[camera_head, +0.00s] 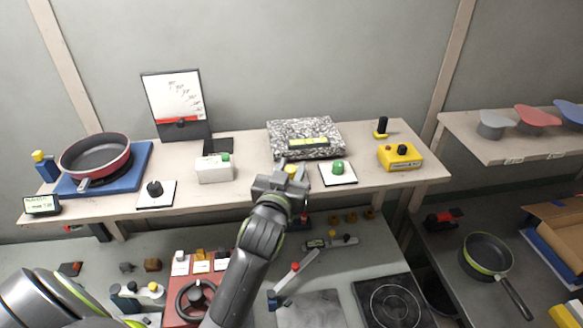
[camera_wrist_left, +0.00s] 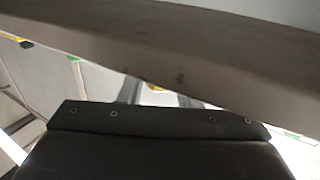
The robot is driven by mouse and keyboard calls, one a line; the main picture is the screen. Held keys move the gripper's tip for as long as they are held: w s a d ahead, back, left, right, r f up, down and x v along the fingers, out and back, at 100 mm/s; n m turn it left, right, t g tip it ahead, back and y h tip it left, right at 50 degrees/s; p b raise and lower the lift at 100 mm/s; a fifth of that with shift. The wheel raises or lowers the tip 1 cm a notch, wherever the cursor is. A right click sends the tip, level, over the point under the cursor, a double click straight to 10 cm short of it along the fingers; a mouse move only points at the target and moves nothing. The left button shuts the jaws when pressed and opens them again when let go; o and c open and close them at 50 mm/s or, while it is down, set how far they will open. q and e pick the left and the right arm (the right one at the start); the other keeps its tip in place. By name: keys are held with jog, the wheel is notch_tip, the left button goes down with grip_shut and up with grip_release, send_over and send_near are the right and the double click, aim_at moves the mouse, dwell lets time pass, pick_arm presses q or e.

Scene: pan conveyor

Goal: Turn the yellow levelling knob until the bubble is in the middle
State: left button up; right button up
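A speckled granite plate (camera_head: 283,134) lies on the shelf, with a yellow-green bubble level (camera_head: 308,142) on top. The bubble is too small to make out. The yellow levelling knob (camera_head: 291,169) sits at the plate's front edge, partly hidden behind my left gripper (camera_head: 296,174). In the left wrist view the shelf edge covers much of the scene. The gripper's two fingers (camera_wrist_left: 158,96) show apart below it, and a bit of the yellow knob (camera_wrist_left: 155,87) shows between them with gaps on both sides. My right gripper is in neither view.
On the shelf, a white box with a green button (camera_head: 214,169) stands left, a green knob on a white plate (camera_head: 338,170) close right, and a yellow box (camera_head: 400,157) farther right. A red pan (camera_head: 95,157) is far left. A lower counter (camera_head: 345,262) holds several devices.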

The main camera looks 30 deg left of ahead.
pick_arm(q)
jog(key=c, duration=0.6)
jog(key=shift+w+f+n+g+y+b, duration=0.15)
jog(key=shift+n+g+y+b, duration=0.25)
jog(key=shift+n+y+b, duration=0.75)
jog(key=shift+n+g+y+b, duration=0.5)
jog(key=shift+y+b, duration=0.15)
jog(key=shift+y, duration=0.5)
jog(key=o, duration=1)
